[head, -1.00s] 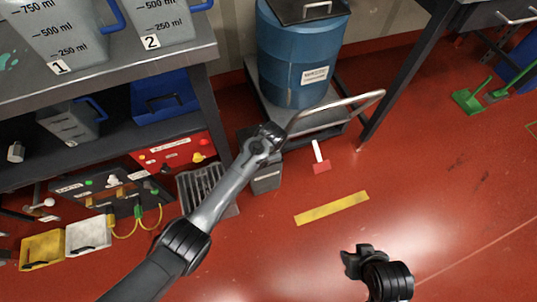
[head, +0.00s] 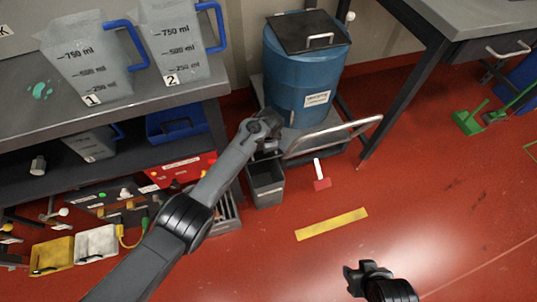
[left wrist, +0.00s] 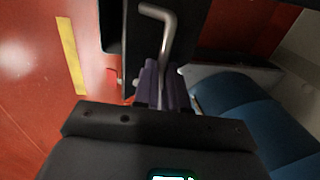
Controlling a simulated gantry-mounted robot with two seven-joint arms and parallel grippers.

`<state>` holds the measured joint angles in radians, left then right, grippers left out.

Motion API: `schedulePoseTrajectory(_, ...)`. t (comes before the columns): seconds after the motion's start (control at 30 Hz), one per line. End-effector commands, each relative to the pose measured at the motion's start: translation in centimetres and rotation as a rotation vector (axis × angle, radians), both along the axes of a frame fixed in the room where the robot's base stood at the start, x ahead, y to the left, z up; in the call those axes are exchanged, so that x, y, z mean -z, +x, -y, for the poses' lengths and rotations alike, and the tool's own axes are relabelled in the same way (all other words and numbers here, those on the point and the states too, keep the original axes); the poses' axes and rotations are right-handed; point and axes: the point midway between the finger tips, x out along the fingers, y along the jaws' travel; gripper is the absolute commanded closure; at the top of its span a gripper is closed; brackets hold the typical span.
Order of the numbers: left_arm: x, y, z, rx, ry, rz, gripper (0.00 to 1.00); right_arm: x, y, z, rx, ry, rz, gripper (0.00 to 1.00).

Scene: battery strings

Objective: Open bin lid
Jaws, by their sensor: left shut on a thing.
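A small grey bin (head: 267,188) stands on the red floor beside the shelf table, and its dark open mouth shows from above. My left gripper (head: 268,128) is above and behind the bin's mouth. In the left wrist view, my left gripper's purple fingers (left wrist: 163,88) are shut on a bent metal handle (left wrist: 160,14) in front of a dark panel (left wrist: 186,35), which looks like the bin lid. The lid is mostly hidden by my arm in the head view. My right gripper (head: 356,277) is low in the head view, over the floor, and its jaws are unclear.
A blue barrel (head: 300,75) with a black handled lid (head: 305,30) stands on a trolley with a metal push bar (head: 350,134) close to my left gripper. The right floor is mostly clear.

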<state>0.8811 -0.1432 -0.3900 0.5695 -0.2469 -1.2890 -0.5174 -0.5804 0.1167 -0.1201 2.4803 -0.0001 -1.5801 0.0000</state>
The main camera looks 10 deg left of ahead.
Motion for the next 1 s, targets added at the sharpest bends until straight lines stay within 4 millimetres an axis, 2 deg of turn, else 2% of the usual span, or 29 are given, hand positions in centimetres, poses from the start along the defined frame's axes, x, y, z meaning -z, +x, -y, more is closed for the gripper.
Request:
schedulePoseTrajectory(0.03,0.54,0.01,-0.59,-0.008,0.003,-0.005,1.00,0.18,0.01,-0.04,0.001,0.001,0.000,0.57)
schedulePoseTrajectory(0.47,0.66,-0.01,-0.74,-0.009,0.005,-0.010,1.00,0.20,0.02,-0.03,0.001,0.001,0.000,0.57)
schedulePoseTrajectory(0.5,0.66,-0.01,-0.75,-0.009,0.005,-0.010,0.87,0.21,0.01,-0.01,0.001,0.000,0.000,0.57)
schedulePoseTrajectory(0.67,0.48,0.03,-0.58,-0.006,0.004,-0.008,0.63,0.22,-0.02,0.14,-0.003,-0.006,-0.001,0.57)
schedulePoseTrajectory(1.0,-0.14,0.08,-0.29,-0.003,0.001,-0.005,0.63,-0.13,-0.01,0.17,-0.005,-0.007,-0.001,0.57)
